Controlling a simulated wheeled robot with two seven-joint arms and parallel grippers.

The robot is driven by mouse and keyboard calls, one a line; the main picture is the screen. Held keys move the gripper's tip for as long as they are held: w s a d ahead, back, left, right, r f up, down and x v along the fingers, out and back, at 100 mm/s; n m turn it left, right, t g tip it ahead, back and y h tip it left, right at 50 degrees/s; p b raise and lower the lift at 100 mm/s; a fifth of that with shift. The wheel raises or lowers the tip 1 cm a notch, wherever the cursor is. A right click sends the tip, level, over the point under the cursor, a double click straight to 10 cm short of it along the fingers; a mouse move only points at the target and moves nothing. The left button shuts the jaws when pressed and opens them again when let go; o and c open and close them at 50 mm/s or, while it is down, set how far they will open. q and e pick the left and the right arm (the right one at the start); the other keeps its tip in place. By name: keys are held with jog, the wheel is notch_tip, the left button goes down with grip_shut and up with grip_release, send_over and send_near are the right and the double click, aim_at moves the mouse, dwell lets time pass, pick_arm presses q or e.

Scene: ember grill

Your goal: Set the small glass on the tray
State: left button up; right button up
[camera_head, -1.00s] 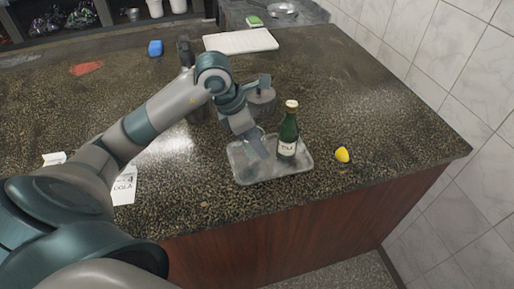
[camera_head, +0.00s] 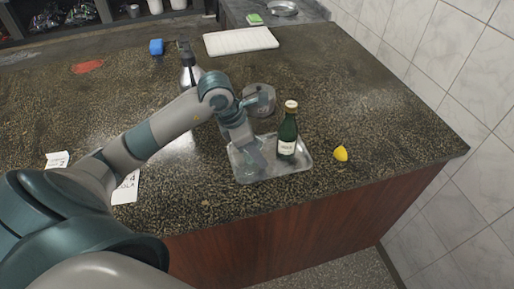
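The tray (camera_head: 300,165), a shallow silver metal one, lies near the counter's front edge. A dark green bottle (camera_head: 288,135) with a pale label stands upright on its right part. My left gripper (camera_head: 252,165) reaches down over the tray's left part, left of the bottle. A faint clear shape, perhaps the small glass (camera_head: 244,174), shows at its fingertips. The fingers hide much of it, so I cannot tell whether they hold it or whether it touches the tray. My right gripper is not in view.
A yellow lemon piece (camera_head: 341,153) lies right of the tray. A grey round container (camera_head: 262,101) stands behind it. A steel bottle (camera_head: 188,72), white board (camera_head: 240,41), blue item (camera_head: 156,47) and paper cards (camera_head: 125,188) are also on the counter. The counter's right side is clear.

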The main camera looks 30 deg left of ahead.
pick_arm(q)
jog(key=shift+f, duration=0.15)
jog(key=o, duration=1.1)
jog(key=shift+r, duration=0.2)
jog(key=b+v, duration=0.2)
jog(key=v, duration=0.8)
jog(key=shift+a+r, duration=0.15)
jog(key=shift+r, duration=0.15)
jog(key=shift+s+a+r, duration=0.15)
jog(key=shift+s+r, duration=0.1)
jog(key=shift+r, duration=0.35)
